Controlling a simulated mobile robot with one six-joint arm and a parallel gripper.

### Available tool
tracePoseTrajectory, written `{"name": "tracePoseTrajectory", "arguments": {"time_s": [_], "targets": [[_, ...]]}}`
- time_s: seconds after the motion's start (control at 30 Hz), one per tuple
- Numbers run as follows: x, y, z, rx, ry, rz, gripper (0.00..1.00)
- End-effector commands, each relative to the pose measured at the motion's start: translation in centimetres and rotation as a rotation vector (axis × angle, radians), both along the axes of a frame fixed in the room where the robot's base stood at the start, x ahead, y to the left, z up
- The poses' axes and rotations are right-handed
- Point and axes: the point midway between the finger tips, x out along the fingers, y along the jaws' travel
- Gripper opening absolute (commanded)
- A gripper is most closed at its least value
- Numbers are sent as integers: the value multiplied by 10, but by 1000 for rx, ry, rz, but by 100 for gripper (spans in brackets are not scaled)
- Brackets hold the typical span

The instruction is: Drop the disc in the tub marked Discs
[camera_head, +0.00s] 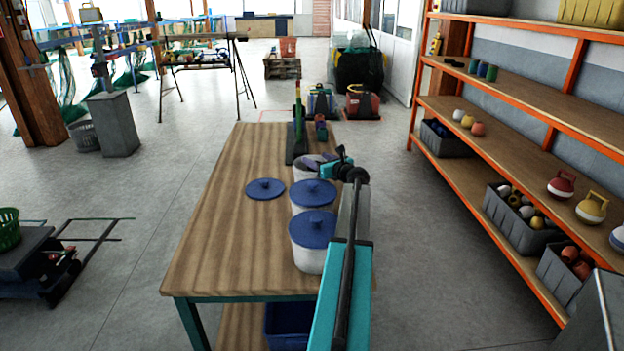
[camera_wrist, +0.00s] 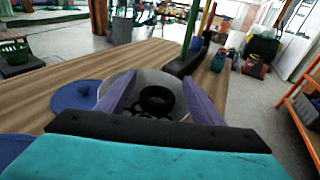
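An open white tub (camera_head: 300,173) stands on the wooden table behind two tubs with blue lids. My gripper (camera_head: 318,164) is over its mouth. In the wrist view my gripper (camera_wrist: 158,82) is open, its two purple fingers spread inside the tub's rim (camera_wrist: 120,74). A black ring-shaped disc (camera_wrist: 157,100) lies low in the tub between the fingers, apart from them, with other dark pieces around it. The near part of the tub is hidden by my gripper. No marking on any tub is legible.
A loose blue lid (camera_head: 265,188) lies left of the tubs. The lidded tubs (camera_head: 313,194) and (camera_head: 312,240) stand nearer me. A dark stand with upright posts (camera_head: 298,140) is at the table's far end. The table's left side is clear. Orange shelving (camera_head: 413,95) stands right.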

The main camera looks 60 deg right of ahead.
Motion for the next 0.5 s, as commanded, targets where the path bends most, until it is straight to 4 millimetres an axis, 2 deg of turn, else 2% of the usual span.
{"name": "tracePoseTrajectory", "arguments": {"time_s": [0.5], "targets": [[-5,2,0,0,0,-1,69]]}}
